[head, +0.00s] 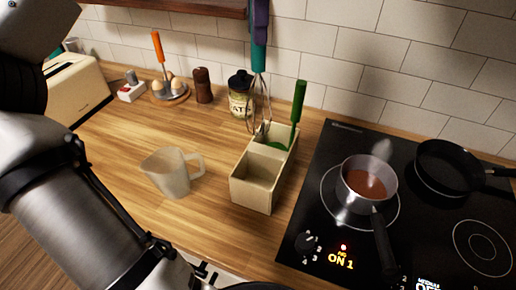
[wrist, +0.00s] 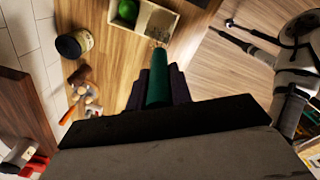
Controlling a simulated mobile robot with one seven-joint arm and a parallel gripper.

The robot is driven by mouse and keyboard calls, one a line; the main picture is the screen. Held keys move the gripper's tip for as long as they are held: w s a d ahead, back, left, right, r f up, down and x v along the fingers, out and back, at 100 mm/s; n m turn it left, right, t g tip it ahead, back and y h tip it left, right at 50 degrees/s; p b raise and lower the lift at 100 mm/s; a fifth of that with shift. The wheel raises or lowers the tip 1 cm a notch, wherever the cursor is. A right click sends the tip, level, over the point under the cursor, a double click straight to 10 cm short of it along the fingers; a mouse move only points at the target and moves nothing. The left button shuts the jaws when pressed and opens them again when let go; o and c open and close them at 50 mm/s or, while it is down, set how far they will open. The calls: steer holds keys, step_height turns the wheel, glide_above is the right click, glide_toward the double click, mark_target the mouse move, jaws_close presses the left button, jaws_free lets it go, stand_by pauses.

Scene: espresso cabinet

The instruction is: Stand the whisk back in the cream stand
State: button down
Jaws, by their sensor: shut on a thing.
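My gripper (head: 260,24), with purple fingers, is shut on the teal handle of the whisk (head: 259,58). The whisk hangs nearly upright with its wire end down. The handle also shows between the fingers in the wrist view (wrist: 157,82). The cream stand (head: 254,193) is on the wooden counter, left of the hob. Its front compartment looks empty. A green utensil (head: 298,102) leans in its back part. The whisk's wires overlap the stand's back left edge in the head view; I cannot tell whether their tip is inside. The stand also shows in the wrist view (wrist: 174,22).
A jar (head: 240,98) stands close behind the whisk. A translucent jug (head: 170,174) is left of the stand. A saucepan (head: 366,182) and a black frying pan (head: 447,168) are on the hob. A brown mill (head: 203,86) stands farther back.

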mark_target(257, 70)
step_height(257, 70, down, 8)
steer(key=b, duration=0.6)
steer(key=shift+f+b, duration=0.15)
steer(key=shift+b, duration=0.25)
step_height(257, 70, down, 7)
steer(key=shift+f+p, duration=0.1)
steer(key=shift+p, duration=0.2)
steer(key=shift+f, duration=2.15)
steer(key=shift+f, duration=0.2)
steer(key=c, duration=1.3)
jaws_free()
steer(key=shift+o, duration=0.2)
steer(key=shift+r, duration=0.1)
step_height(257, 70, up, 12)
steer(key=shift+r, duration=0.15)
